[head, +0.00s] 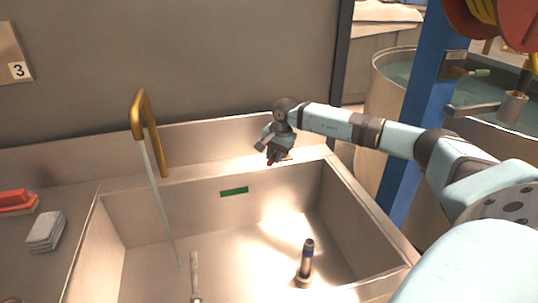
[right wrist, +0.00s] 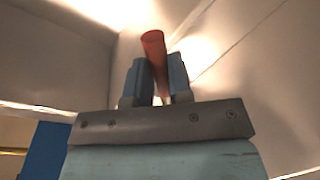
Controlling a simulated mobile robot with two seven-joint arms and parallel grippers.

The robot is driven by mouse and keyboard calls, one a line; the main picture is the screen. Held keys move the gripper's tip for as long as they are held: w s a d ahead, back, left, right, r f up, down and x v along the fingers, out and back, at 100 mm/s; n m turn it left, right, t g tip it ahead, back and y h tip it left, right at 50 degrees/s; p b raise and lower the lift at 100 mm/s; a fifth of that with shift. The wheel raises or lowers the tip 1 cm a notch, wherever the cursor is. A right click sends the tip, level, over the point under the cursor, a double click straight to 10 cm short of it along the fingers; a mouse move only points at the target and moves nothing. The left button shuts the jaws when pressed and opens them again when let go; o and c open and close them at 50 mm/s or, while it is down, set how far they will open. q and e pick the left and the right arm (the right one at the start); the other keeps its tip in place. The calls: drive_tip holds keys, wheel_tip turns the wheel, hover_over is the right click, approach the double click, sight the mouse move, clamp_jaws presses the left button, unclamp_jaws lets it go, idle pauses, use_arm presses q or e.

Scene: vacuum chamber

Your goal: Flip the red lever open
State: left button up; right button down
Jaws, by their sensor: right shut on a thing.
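The red lever (right wrist: 154,48) sticks up between the two blue fingers of my right gripper (right wrist: 156,82) in the right wrist view. The fingers are shut on it. In the head view my right gripper (head: 272,152) is at the back rim of the sink, right of the gold faucet. Only a small bit of the red lever (head: 270,161) shows there, below the fingers; the gripper hides the rest. What the lever is fixed to is hidden. My left gripper is not in view.
The gold faucet (head: 139,113) stands at the sink's back left, with a thin pale stream below it. A dark-topped upright post (head: 307,262) stands in the sink (head: 345,215). A red block (head: 15,199) and grey cloths (head: 45,231) lie left. A blue pillar (head: 412,125) stands right.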

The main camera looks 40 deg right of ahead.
drive_tip(key=shift+s+d+n+g+y+b, duration=0.2)
drive_tip(key=shift+s+d+n+b, duration=0.35)
drive_tip(key=shift+n, duration=0.85)
drive_tip(key=shift+s+d+n+g+y+b, duration=0.25)
drive_tip(key=shift+s+d+n, duration=0.6)
drive_tip(key=shift+n, duration=0.55)
drive_tip(key=shift+s+d+n+g+y+b, duration=0.15)
drive_tip(key=shift+s+d+n+b, duration=0.45)
drive_tip(key=shift+n, duration=0.8)
drive_tip(key=shift+s, duration=0.15)
drive_tip(key=c, duration=1)
unclamp_jaws()
drive_tip(key=shift+d, duration=0.1)
drive_tip(key=shift+c, duration=0.2)
wheel_tip(320, 180, up, 14)
drive_tip(key=s+d+p, duration=0.1)
drive_tip(key=d, duration=0.1)
drive_tip(key=shift+s+d+f, duration=0.15)
drive_tip(key=shift+d+f, duration=0.05)
